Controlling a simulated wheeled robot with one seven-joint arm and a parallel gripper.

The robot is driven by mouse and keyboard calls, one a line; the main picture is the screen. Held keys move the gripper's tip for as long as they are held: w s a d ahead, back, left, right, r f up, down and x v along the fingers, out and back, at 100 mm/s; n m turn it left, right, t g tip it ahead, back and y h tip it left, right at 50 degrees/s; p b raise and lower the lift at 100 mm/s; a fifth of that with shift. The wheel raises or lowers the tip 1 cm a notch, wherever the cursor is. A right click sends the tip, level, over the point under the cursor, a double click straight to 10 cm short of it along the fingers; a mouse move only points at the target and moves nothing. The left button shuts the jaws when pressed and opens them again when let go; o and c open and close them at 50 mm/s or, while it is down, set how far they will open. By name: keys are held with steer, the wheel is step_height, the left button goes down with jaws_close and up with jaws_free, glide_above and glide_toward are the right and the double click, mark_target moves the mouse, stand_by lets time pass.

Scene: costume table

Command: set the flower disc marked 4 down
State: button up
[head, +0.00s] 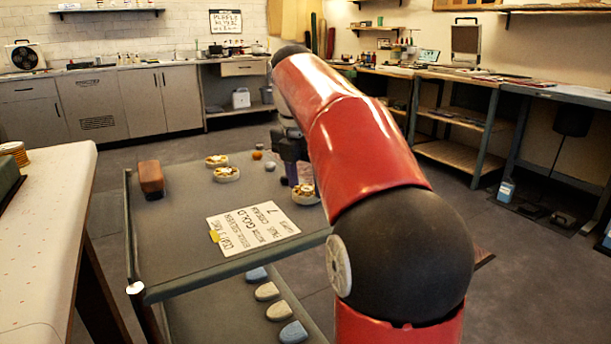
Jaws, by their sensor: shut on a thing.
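In the head view, my gripper (298,181) reaches down over the right part of the dark grey tabletop (180,235), partly hidden by my red arm. It is shut on a pale round flower disc (306,196) with a gold-brown flower on top. The disc is at or just above the tabletop; I cannot tell whether it touches. No number is legible on it. Two similar flower discs, one farther back (216,160) and one nearer (226,174), lie left of my gripper. A purple thing stands beside the fingers, its shape mostly hidden.
A white lettered card (253,228) lies in front of the discs, with a yellow tag at its left edge. A reddish-brown block (151,179) stands at the left. Small balls (257,154) lie at the back. Rounded pieces (267,291) lie on the lower shelf.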

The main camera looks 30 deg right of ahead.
mark_target(302, 193)
steer(key=shift+f, duration=0.45)
stand_by(0.4)
steer(key=o, duration=1.4)
steer(key=shift+c, duration=0.2)
steer(key=r, duration=0.2)
steer(key=r+p, duration=0.1)
steer(key=r, duration=0.2)
steer(key=a+r+p, duration=0.1)
steer(key=r, duration=0.1)
steer(key=shift+s+r, duration=0.2)
steer(key=shift+r, duration=0.2)
steer(key=shift+s, duration=0.1)
